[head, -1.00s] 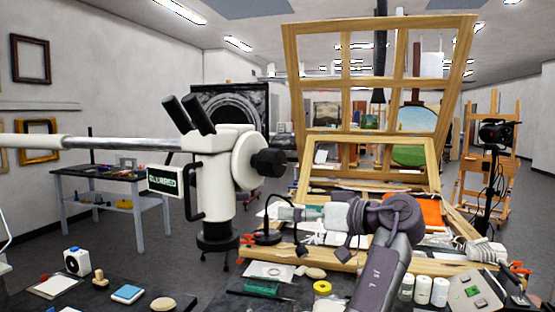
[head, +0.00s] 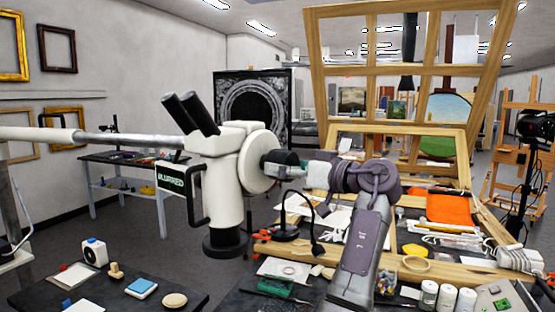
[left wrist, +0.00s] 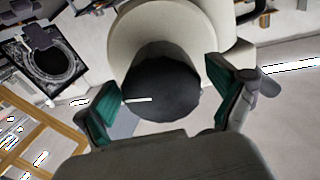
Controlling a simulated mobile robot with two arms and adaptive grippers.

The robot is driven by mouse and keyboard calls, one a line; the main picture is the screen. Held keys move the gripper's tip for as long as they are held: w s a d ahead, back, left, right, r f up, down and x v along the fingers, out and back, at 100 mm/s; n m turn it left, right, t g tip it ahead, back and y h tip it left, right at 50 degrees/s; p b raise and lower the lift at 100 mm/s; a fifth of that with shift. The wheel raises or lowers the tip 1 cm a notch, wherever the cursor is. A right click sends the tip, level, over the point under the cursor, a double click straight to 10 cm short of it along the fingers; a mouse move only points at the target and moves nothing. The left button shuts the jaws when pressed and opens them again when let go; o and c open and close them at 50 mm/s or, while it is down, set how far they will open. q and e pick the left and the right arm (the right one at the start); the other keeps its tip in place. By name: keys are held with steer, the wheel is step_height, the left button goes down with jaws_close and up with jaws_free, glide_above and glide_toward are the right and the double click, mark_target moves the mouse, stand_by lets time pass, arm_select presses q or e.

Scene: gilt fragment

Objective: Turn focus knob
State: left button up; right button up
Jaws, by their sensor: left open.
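A white microscope (head: 225,188) on a boom arm has a small display reading BLURRED (head: 170,179). Its black focus knob (head: 270,163) sits on the side of its round white housing. My left gripper (head: 284,160) is at the knob, its arm rising from the bottom of the head view. In the left wrist view the knob (left wrist: 165,90), with a pale mark line, lies between the green-padded fingers of the open left gripper (left wrist: 163,78). The fingers are on either side, close to the rim; contact cannot be told. My right gripper is not in view.
A cluttered workbench with a wooden easel frame (head: 390,128) stands behind my arm. A black lamp (head: 290,215) is below the knob. A dark table (head: 110,292) at lower left holds small items. Another table (head: 120,163) stands behind the microscope.

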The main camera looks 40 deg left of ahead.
arm_select(q)
steer(key=shift+a+r, duration=0.1)
steer(key=shift+a, duration=0.95)
steer(key=c, duration=1.2)
steer(key=shift+o, duration=0.2)
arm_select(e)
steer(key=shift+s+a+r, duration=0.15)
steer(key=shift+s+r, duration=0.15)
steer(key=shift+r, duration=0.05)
